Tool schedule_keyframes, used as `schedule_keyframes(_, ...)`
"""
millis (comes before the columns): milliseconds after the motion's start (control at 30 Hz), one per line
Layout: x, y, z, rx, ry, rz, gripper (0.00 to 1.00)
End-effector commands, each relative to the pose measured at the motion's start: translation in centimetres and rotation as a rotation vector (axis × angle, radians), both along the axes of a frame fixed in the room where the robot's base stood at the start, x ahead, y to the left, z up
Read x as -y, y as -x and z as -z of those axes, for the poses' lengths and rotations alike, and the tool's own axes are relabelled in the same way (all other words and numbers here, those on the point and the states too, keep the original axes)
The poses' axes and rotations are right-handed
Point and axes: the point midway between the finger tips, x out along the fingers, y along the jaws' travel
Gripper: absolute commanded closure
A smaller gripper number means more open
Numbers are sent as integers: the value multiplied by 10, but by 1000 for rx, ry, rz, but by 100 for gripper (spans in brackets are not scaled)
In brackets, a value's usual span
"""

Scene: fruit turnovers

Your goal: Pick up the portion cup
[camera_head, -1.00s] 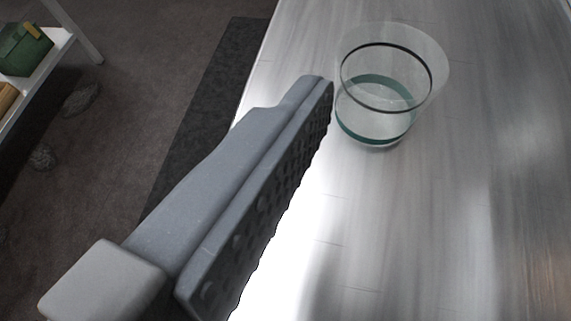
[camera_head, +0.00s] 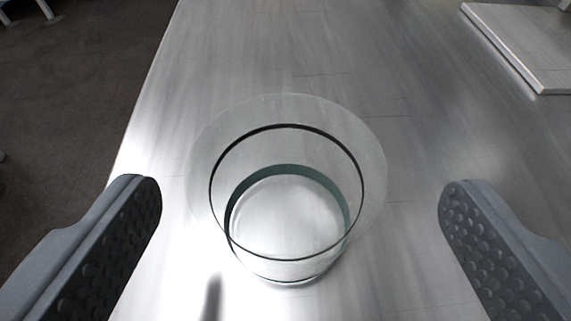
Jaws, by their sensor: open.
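The portion cup (camera_head: 287,262) is clear, see-through glass or plastic with a wide rim, a dark ring and a green-tinted band near its base. It stands upright on the grey table, in the middle of the view. My gripper (camera_head: 300,190) is open, with one grey studded finger at the left and the other at the right. The cup shows between the two fingers, with a gap on both sides. Neither finger appears to touch it. The cup looks empty.
The grey wood-grain table (camera_head: 420,130) is clear around the cup. Its left edge drops to a dark carpeted floor (camera_head: 80,100). A pale flat board (camera_head: 530,45) lies at the upper right. White legs of furniture (camera_head: 45,10) show at the far upper left.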

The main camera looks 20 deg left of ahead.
Motion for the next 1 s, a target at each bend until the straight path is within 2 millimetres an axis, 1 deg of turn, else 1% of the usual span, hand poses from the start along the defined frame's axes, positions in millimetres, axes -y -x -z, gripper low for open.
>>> schedule_keyframes(167, -12, -20, 13, -4, 0, -4, 14)
schedule_keyframes(300, -14, -34, 16, 0, 3, -2, 14)
schedule_keyframes(400, -15, -37, 18, 0, 2, -1, 14)
schedule_keyframes(633, -15, -38, 18, -1, 1, -1, 14)
schedule_keyframes(667, -15, -38, 18, -1, 1, -1, 19)
schedule_keyframes(700, -15, -38, 18, -1, 1, -1, 30)
schedule_keyframes(767, -16, -38, 19, -1, 1, -1, 47)
schedule_keyframes(800, -16, -38, 18, -1, 2, -2, 58)
schedule_keyframes(833, -16, -38, 18, -1, 2, -2, 62)
schedule_keyframes(1000, -16, -38, 18, -1, 2, -2, 62)
